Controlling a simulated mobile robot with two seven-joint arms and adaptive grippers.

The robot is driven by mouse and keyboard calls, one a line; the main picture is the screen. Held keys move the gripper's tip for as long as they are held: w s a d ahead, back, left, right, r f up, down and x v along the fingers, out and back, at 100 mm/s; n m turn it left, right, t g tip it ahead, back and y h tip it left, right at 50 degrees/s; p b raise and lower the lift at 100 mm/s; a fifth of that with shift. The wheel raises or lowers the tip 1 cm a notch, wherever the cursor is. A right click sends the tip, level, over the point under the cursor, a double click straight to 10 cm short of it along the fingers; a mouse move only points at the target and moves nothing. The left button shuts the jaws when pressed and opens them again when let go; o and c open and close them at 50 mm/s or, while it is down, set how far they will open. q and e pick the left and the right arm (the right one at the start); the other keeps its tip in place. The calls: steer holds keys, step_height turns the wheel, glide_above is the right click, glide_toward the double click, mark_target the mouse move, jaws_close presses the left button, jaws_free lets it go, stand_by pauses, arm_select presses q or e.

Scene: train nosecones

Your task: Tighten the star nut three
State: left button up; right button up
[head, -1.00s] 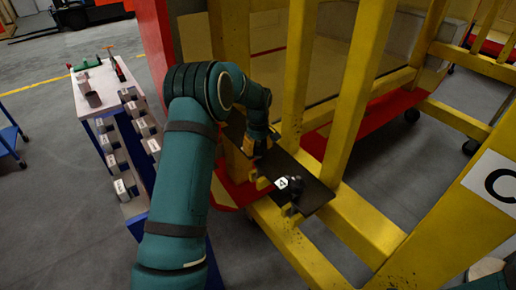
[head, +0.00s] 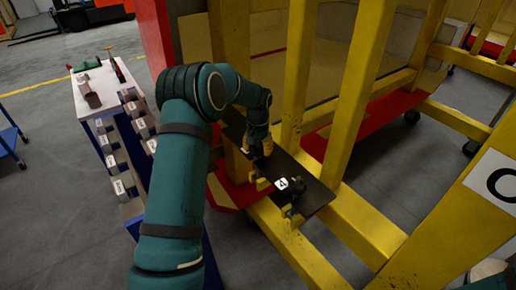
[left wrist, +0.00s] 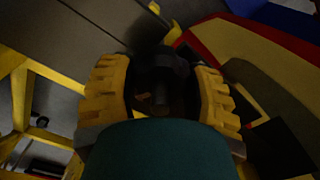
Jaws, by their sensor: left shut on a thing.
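My left gripper (head: 262,150) reaches down to the dark plate (head: 318,196) on the yellow frame. In the left wrist view its two yellow fingers (left wrist: 160,95) stand either side of a dark round star nut (left wrist: 160,65), and it is shut on that nut. The number on this nut is hidden. A dark piece with a white label "4" (head: 282,184) sits on the plate just in front of the gripper, with yellow parts showing beside it. My right gripper is not in view.
Yellow posts (head: 348,95) rise close behind and right of the plate. A white-topped cart (head: 95,90) with several labelled holders stands left of my arm. A panel lettered "C" (head: 495,183) is at the right edge. Open grey floor lies between.

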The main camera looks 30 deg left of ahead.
arm_select(q)
steer(key=m, duration=0.5)
steer(key=shift+m, duration=0.3)
steer(key=m, duration=0.5)
steer(key=shift+m+p, duration=0.3)
steer(key=shift+m, duration=0.1)
steer(key=o, duration=1.2)
step_height(320, 180, up, 12)
steer(key=shift+r, duration=0.1)
